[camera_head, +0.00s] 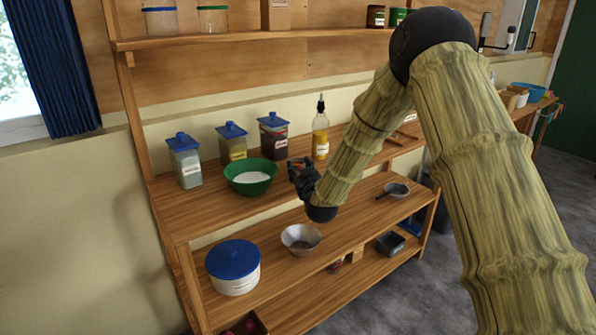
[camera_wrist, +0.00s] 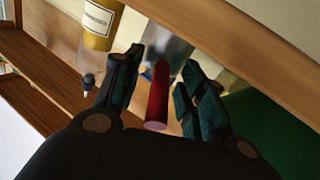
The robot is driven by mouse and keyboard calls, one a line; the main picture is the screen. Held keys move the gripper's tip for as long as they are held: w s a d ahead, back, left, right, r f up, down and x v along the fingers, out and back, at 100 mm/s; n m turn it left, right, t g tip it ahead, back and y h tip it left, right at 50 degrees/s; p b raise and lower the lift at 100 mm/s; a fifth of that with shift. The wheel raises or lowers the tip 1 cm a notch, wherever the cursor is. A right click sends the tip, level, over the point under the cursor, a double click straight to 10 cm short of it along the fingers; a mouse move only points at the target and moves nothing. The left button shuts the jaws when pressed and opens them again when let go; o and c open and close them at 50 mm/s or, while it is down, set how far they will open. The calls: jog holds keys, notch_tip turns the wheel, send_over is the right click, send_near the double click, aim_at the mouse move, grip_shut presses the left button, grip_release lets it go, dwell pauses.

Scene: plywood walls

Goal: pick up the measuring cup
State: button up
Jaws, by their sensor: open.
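My gripper (camera_head: 303,172) is over the upper shelf, between the green bowl and the oil bottle. In the wrist view my gripper (camera_wrist: 163,95) is open, with dark fingers on either side of a red handle (camera_wrist: 158,97). Behind the handle is a grey metallic body (camera_wrist: 163,48); together they look like the measuring cup. I cannot tell whether the fingers touch the handle. In the head view the gripper and wrist hide most of this spot.
The green bowl (camera_head: 250,176) of white contents stands left of my gripper, and the oil bottle (camera_head: 320,135) stands behind it to the right. Several blue-lidded jars (camera_head: 185,163) line the back. A metal bowl (camera_head: 301,239) and a blue-lidded pot (camera_head: 233,270) are on the shelf below.

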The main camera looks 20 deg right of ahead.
grip_shut()
jog(key=shift+r, duration=0.15)
dwell(0.4)
